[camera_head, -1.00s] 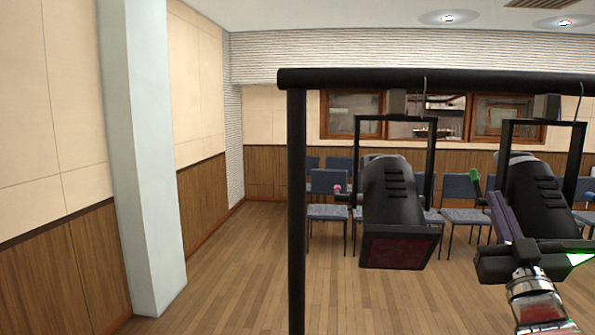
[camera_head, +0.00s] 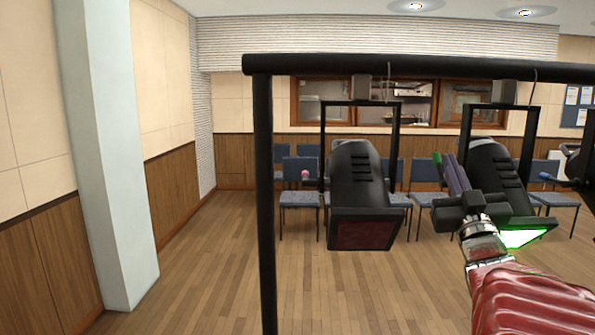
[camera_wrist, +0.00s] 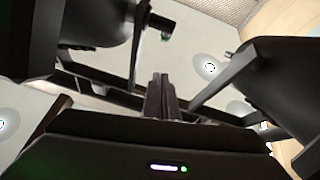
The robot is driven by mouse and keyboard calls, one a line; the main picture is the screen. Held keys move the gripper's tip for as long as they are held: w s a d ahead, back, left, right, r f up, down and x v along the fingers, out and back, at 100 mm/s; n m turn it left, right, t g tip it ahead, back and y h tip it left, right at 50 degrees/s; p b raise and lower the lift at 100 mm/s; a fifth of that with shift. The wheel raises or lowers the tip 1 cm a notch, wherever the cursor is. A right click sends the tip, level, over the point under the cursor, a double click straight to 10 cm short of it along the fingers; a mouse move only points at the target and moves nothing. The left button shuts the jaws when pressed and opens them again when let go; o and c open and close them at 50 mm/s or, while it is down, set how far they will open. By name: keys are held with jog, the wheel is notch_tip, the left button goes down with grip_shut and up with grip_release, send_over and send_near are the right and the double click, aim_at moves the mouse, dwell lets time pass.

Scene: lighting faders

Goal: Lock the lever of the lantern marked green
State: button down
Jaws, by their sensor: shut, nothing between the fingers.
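The black lantern with the green-lit lens (camera_head: 525,238) hangs from the bar, right of the middle in the head view. Its green-tipped lever (camera_head: 437,158) sticks out on the lantern's left side. My gripper (camera_head: 449,157) is shut and empty, its fingers pointing up just right of the green tip and in front of the lantern. In the wrist view the shut fingers (camera_wrist: 160,80) point up the picture. The green tip (camera_wrist: 165,37) shows beyond them with a small gap in the picture; I cannot tell if they touch. The lever's base is partly hidden.
A second lantern (camera_head: 360,185) with a dark red lens and a pink lever knob (camera_head: 305,173) hangs to the left. A blue knob (camera_head: 545,176) shows at the right. The black bar (camera_head: 420,68) runs overhead, its post (camera_head: 264,200) at left. Chairs stand behind.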

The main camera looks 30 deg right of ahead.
aim_at(441, 176)
jog(key=shift+w+d+f, duration=0.15)
jog(key=shift+w+d, duration=0.9)
jog(key=shift+w, duration=0.2)
jog(key=shift+w+d+f, duration=0.15)
jog(key=shift+w+d, duration=0.85)
jog(key=shift+w, duration=0.25)
